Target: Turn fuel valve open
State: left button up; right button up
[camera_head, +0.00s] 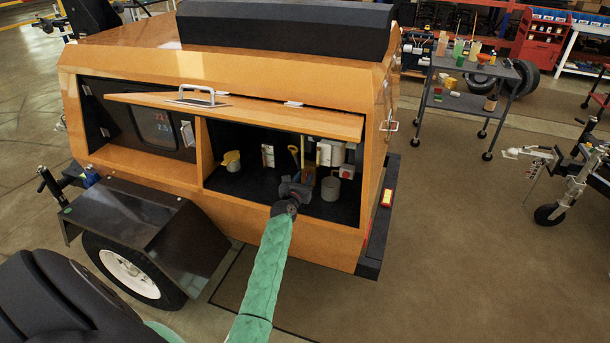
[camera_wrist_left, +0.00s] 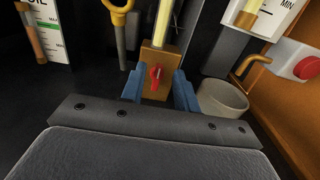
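The fuel valve (camera_wrist_left: 155,76) shows in the left wrist view as a small red handle on the front of a brown block with a pale yellow tube rising from it. My left gripper (camera_wrist_left: 158,92) is open, its blue fingers standing apart on either side of the block and handle. I cannot tell whether they touch it. In the head view my left gripper (camera_head: 297,184) reaches into the open compartment of the orange light tower (camera_head: 270,235) and hides most of the valve. My right gripper is in neither view.
A yellow looped handle (camera_wrist_left: 119,18) stands left of the valve. A grey cup (camera_wrist_left: 222,100) and a red button (camera_wrist_left: 306,67) are to its right. The hinged panel (camera_head: 240,113) is raised above the compartment. A tool cart (camera_head: 465,105) stands at the back right.

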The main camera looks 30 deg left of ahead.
pick_arm(q)
jog(key=shift+x, duration=0.8)
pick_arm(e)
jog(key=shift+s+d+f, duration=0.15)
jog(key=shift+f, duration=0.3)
pick_arm(q)
jog(key=shift+c, duration=0.2)
grip_shut()
